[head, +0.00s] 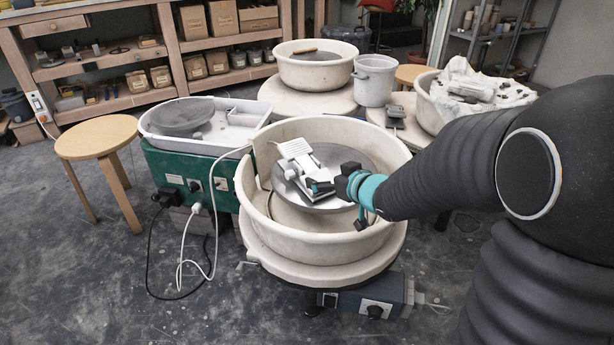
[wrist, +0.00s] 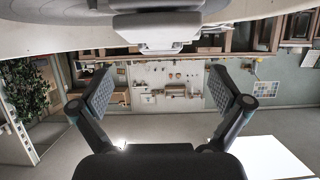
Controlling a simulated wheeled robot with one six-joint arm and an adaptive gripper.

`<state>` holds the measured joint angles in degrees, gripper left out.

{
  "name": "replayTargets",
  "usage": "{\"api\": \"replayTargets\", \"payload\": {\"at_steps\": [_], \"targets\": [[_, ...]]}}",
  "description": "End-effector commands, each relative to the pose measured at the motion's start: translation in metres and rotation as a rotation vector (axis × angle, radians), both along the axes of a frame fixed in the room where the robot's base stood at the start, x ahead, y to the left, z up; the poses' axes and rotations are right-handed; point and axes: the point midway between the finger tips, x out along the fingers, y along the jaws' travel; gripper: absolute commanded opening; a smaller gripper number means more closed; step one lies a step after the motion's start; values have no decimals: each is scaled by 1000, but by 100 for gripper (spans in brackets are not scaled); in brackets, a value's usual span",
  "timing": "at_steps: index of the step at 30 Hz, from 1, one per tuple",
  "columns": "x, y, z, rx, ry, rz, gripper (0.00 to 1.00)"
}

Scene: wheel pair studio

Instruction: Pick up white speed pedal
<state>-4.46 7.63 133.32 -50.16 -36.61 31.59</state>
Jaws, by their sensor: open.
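The white speed pedal (head: 297,152), with a ribbed tread plate, sits tilted on the grey wheel head (head: 345,161) inside the cream splash pan (head: 257,222) in the head view. My gripper (head: 325,187) is at the pedal's lower right side, close to it; I cannot tell whether they touch. In the wrist view, which is upside down, my gripper (wrist: 168,92) is open, with its two fingers wide apart and nothing between them. A pale block that looks like the pedal (wrist: 155,33) shows beyond the fingertips at the top. My gripper partly hides the pedal's near end in the head view.
The pan's raised rim surrounds the wheel head. A second wheel with a green body (head: 178,176) and a white tray stands to the left, with a wooden stool (head: 96,137) beside it. Another basin (head: 317,73) and a white bucket (head: 374,82) stand behind. Cables hang between the wheels.

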Motion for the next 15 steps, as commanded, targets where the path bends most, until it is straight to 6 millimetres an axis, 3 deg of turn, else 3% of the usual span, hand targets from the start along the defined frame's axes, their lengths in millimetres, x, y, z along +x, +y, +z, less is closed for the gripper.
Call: {"api": "replayTargets", "payload": {"at_steps": [15], "targets": [[40, 28, -21, 0, 1, 0, 100]]}}
